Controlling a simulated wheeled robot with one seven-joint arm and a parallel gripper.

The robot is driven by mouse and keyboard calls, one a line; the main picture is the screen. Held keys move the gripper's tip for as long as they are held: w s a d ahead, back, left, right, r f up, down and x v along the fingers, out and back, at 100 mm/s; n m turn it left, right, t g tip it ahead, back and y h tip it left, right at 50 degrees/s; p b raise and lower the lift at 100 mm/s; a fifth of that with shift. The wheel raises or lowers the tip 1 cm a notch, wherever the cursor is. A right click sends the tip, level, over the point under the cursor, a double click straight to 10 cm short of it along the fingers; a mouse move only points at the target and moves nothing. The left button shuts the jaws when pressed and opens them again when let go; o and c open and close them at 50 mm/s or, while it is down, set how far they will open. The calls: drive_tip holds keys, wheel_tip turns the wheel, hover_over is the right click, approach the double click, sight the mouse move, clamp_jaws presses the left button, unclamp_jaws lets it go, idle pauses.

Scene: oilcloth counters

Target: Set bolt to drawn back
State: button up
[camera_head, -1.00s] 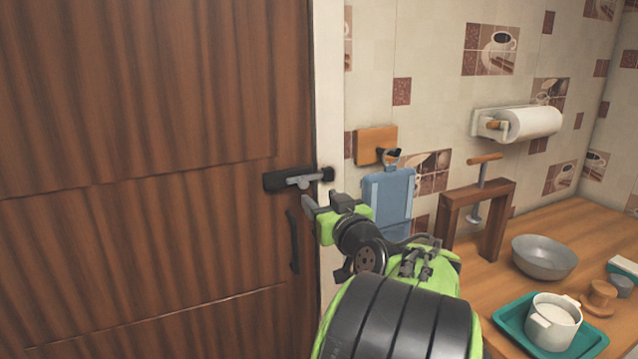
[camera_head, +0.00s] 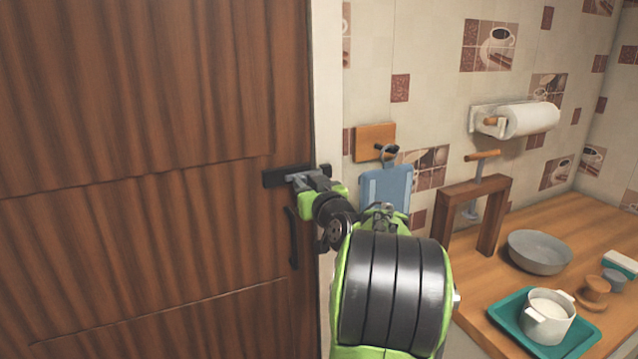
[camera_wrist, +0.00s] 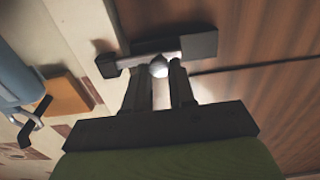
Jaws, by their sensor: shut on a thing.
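The bolt (camera_wrist: 136,60) is a grey metal bar with a pale round knob (camera_wrist: 158,69), on a dark mount (camera_head: 279,178) at the right edge of the brown wooden door (camera_head: 140,150). My gripper (camera_wrist: 158,75) is at the bolt, its two dark fingers shut on the knob from either side. In the head view my gripper (camera_head: 303,181) and wrist cover most of the bolt. A dark keeper (camera_wrist: 107,65) sits on the pale door frame. The bar appears to reach it in the wrist view, but how deep it goes I cannot tell.
A dark vertical door handle (camera_head: 292,238) is just below the bolt. A blue board (camera_head: 385,190) hangs from a hook on the right wall. The counter (camera_head: 570,225) holds a wooden frame (camera_head: 492,215), a metal bowl (camera_head: 540,252) and a teal tray (camera_head: 507,312) with a white pot (camera_head: 547,318).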

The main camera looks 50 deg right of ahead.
clamp_jaws()
drive_tip(key=a, duration=0.1)
drive_tip(key=w+a, duration=0.1)
drive_tip(key=w+a+b, duration=0.1)
drive_tip(key=a, duration=0.1)
drive_tip(key=shift+w+a, duration=0.1)
drive_tip(key=shift+w, duration=0.15)
drive_tip(key=o, duration=0.9)
unclamp_jaws()
drive_tip(key=shift+a, duration=0.15)
